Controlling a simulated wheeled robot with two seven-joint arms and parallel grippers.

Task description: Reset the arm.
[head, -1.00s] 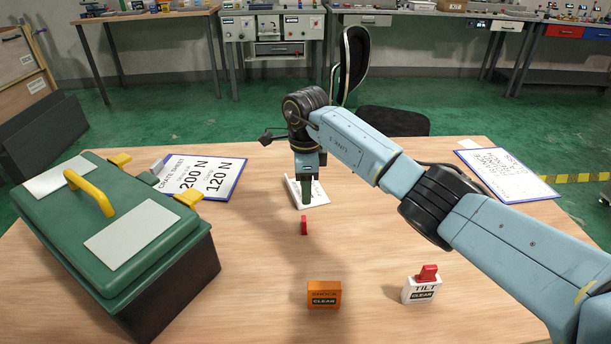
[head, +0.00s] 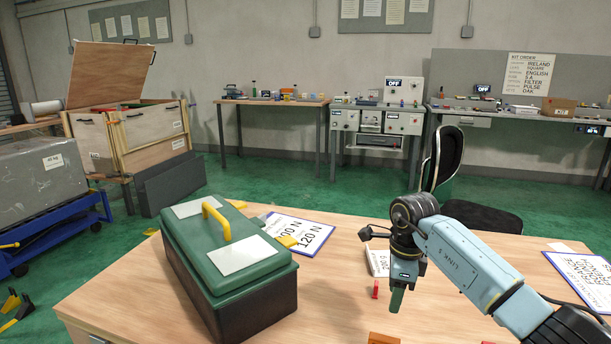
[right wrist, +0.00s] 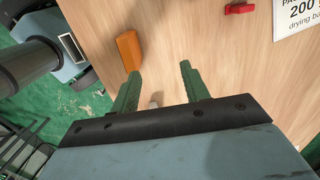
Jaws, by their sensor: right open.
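My right arm (head: 462,260) reaches in from the lower right of the head view. Its blue-grey links end in a black wrist and a gripper (head: 397,300) with green fingers pointing down over the wooden table. In the right wrist view the two green fingers (right wrist: 158,84) stand apart with nothing gripped between them. The small red piece (head: 375,289) stands on the table just left of the gripper in the head view; it also shows in the right wrist view (right wrist: 240,8). An orange block (right wrist: 128,50) lies beside one finger in the right wrist view. My left gripper is not seen.
A green toolbox (head: 228,268) with a yellow handle stands on the table's left. Clipboards lie behind it (head: 300,233) and at the right (head: 582,270). A white card (head: 378,262) lies behind the gripper. A chair (head: 447,180) stands beyond the table.

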